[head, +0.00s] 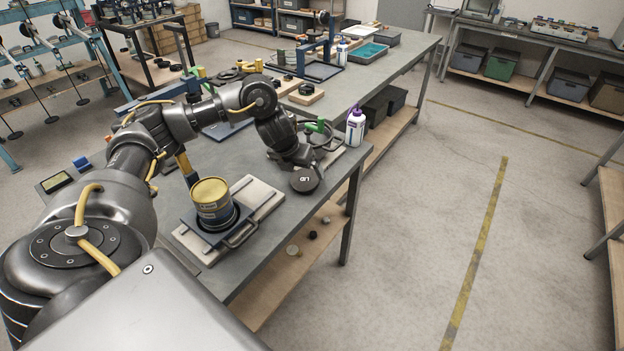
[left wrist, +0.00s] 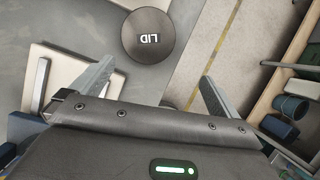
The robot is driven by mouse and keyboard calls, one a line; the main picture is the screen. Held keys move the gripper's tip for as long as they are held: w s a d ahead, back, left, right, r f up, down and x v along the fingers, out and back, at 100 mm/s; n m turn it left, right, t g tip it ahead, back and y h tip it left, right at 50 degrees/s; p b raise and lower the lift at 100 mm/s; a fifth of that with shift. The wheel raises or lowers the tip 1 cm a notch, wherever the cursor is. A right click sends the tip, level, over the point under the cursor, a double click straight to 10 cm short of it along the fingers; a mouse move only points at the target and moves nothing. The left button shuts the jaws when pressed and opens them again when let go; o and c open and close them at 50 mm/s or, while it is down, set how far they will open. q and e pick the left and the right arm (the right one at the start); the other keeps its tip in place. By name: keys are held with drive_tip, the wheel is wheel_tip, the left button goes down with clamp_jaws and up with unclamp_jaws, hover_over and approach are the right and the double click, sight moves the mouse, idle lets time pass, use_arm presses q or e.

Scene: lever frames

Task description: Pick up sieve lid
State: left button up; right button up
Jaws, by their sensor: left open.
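The sieve lid (head: 305,180) is a dark round disc marked "LID", close to the table's right edge. It also shows in the left wrist view (left wrist: 148,36), beyond the fingertips. My left gripper (head: 297,160) is just behind the lid in the head view. In the left wrist view its two fingers (left wrist: 158,70) are spread wide with nothing between them. The sieve stack (head: 212,200), a yellowish round can-like body, stands on a dark plate over a pale base, nearer to me. My right gripper is not in view.
A white bottle with a purple cap (head: 356,126) stands behind the gripper, near the table edge. The grey table (head: 262,165) is bare between sieve and lid. Small round pieces lie on the lower shelf (head: 300,262).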

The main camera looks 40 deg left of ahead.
sight(304, 180)
use_arm(q)
drive_tip(key=a+f+b, duration=0.1)
drive_tip(key=w+a+f+b, duration=0.1)
drive_tip(key=f, duration=0.1)
drive_tip(key=shift+w+a+m+y, duration=0.1)
drive_tip(key=shift+w+m+y, duration=0.1)
drive_tip(key=shift+m+y, duration=0.1)
drive_tip(key=shift+w+f, duration=0.2)
drive_tip(key=shift+f, duration=0.15)
drive_tip(key=shift+a+f, duration=0.1)
drive_tip(key=shift+p+x, duration=0.45)
drive_tip(key=shift+x, duration=2.15)
drive_tip(key=shift+w, duration=0.1)
drive_tip(key=shift+c, duration=0.4)
drive_tip(key=c, duration=0.9)
drive_tip(key=shift+c, duration=0.2)
